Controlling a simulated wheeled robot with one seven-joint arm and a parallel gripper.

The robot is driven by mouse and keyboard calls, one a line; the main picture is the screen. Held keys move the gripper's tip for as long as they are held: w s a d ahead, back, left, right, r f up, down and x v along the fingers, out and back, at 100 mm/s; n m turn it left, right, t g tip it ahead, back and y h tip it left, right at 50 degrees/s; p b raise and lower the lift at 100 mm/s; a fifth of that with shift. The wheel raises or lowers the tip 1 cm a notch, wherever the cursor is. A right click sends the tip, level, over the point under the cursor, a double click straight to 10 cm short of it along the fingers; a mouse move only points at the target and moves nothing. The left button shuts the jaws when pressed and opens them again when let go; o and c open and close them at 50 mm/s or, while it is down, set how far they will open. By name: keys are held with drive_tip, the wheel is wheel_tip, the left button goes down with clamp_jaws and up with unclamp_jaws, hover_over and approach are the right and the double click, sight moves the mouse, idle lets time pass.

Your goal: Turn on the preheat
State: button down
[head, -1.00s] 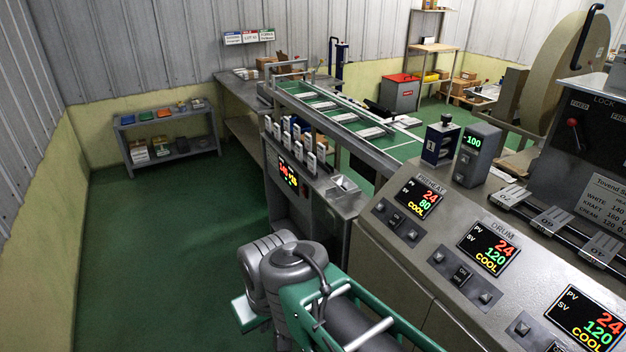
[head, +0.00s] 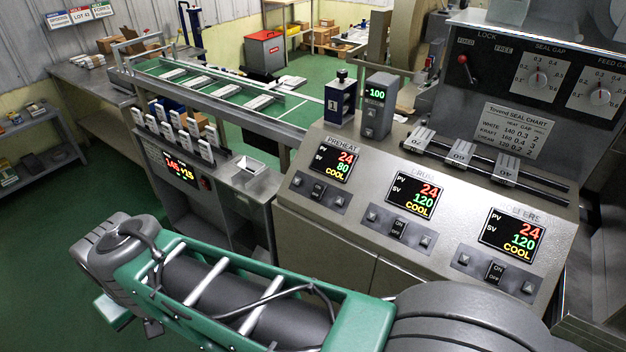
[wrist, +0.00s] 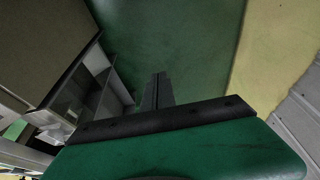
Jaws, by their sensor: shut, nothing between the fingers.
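The PREHEAT panel shows in the head view, with its display (head: 333,160) reading 24 in red, 80 in green and COOL in yellow. Below the display is the preheat ON/OFF rocker switch (head: 318,191), between two small arrow buttons; its position is too small to tell. My gripper (wrist: 158,80) shows in the wrist view, shut and empty, over the green floor. In the head view my arm reaches left across the foreground, its end well left of and apart from the panel; the fingers are hidden there.
Two similar panels with displays (head: 416,194) (head: 511,236) and rockers sit to the right. A grey box (head: 378,105) reading -100 and a blue block (head: 340,102) stand behind the preheat display. A conveyor (head: 215,92) runs left. Open green floor lies at lower left.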

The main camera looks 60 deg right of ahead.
drive_tip(key=w+d+r+m+g+h+p, duration=0.1)
drive_tip(key=d+r+m+h, duration=0.15)
drive_tip(key=d+m, duration=0.75)
drive_tip(key=w+d+r+m+h+p, duration=0.1)
drive_tip(key=d+r+m, duration=0.3)
drive_tip(key=d+m, duration=0.6)
drive_tip(key=s+d+r+m+g, duration=0.1)
drive_tip(key=s+d+r+m, duration=0.1)
drive_tip(key=s+d+m, duration=0.4)
drive_tip(key=s+d+r+m+g+h+p, duration=0.1)
drive_tip(key=s+d+m, duration=0.4)
drive_tip(key=d+m, duration=0.5)
drive_tip(key=d+r+g, duration=0.1)
drive_tip(key=d, duration=0.2)
drive_tip(key=shift+s+d, duration=0.35)
drive_tip(key=shift+d, duration=0.05)
drive_tip(key=shift+h, duration=0.25)
drive_tip(key=p, duration=0.2)
approach(318, 187)
wheel_tip(318, 187, down, 3)
drive_tip(key=shift+s+d+f+p, duration=0.2)
drive_tip(key=shift+d+f+p, duration=0.55)
drive_tip(key=shift+d+f, duration=0.6)
drive_tip(key=shift+r, duration=0.1)
